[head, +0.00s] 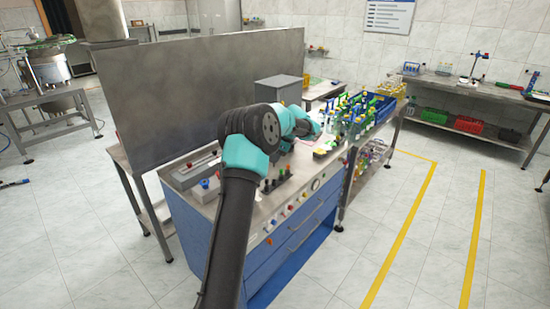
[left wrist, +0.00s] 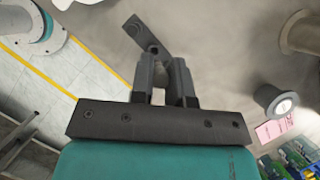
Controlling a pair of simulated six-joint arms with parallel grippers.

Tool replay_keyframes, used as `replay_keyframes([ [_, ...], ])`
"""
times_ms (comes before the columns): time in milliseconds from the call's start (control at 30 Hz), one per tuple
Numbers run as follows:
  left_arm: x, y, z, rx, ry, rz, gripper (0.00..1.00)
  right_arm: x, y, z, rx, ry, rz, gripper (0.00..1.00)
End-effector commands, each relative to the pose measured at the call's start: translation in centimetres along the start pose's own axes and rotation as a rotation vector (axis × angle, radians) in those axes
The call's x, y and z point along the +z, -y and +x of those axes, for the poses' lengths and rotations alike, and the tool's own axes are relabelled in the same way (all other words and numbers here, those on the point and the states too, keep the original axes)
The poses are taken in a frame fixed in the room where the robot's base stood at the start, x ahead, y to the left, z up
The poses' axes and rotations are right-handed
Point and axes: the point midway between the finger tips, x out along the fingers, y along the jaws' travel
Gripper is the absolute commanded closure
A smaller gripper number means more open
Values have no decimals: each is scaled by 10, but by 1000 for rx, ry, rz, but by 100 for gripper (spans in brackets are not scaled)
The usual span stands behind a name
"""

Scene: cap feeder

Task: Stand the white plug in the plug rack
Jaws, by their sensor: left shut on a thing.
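My left gripper (left wrist: 164,72) shows in the left wrist view with its two dark fingers close together. A dark rack with several coloured upright plugs, seemingly the plug rack (head: 276,183), stands on the bench top below the arm. My right gripper is not in view.
A tall grey panel (head: 200,85) stands along the back of the bench. A grey tray (head: 192,172) and a blue cup (head: 205,184) are left of the rack. A blue crate (head: 384,108) and several coloured items crowd the right end. Knobs line the front edge.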

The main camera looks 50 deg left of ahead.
Motion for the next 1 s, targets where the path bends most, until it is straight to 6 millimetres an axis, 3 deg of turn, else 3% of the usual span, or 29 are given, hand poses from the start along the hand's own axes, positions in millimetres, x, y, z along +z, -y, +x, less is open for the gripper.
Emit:
replay_keyframes([
  [367, -5, 0, 9, 0, 0, 1, 100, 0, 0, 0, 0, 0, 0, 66],
  [1000, -25, 0, 51, 0, 1, 1, 100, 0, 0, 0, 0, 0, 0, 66],
])
